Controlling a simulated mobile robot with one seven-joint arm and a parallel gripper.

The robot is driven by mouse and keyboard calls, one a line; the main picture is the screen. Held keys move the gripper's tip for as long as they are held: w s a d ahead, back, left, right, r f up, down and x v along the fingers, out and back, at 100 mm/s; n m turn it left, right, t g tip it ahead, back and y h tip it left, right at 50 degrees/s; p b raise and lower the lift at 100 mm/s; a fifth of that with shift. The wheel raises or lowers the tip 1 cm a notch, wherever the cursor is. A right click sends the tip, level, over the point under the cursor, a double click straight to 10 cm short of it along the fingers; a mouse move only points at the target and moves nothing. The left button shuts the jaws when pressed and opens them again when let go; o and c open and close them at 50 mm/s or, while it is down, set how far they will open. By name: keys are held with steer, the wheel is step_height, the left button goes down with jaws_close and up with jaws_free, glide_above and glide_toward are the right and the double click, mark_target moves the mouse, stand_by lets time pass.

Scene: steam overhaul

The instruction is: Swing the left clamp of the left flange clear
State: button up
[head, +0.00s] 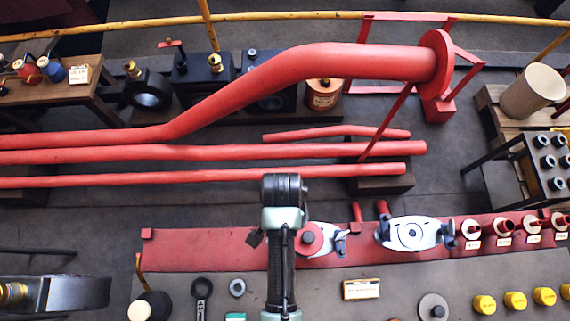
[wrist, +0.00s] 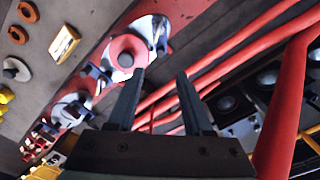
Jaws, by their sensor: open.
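The flange's other clamp (wrist: 97,73) is at the disc's lower left. In the head view the left flange (head: 311,239) sits just right of my arm, which covers its left side. My gripper (wrist: 160,76) is open, with nothing between its fingers. It appears apart from the clamp; the exact distance is unclear. My arm hides the fingers in the head view.
The right flange (head: 411,233), with a white face plate, stands to the right on the red beam (head: 210,250). Long red pipes (head: 210,153) run behind. A labelled plate (head: 361,289) and yellow caps (head: 515,299) lie on the front bench. A wooden table (head: 75,92) is at back left.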

step_height(320, 180, down, 11)
steer(key=shift+w+f+b, duration=0.1)
steer(key=shift+f+b, duration=0.1)
steer(key=shift+b, duration=0.35)
jaws_close()
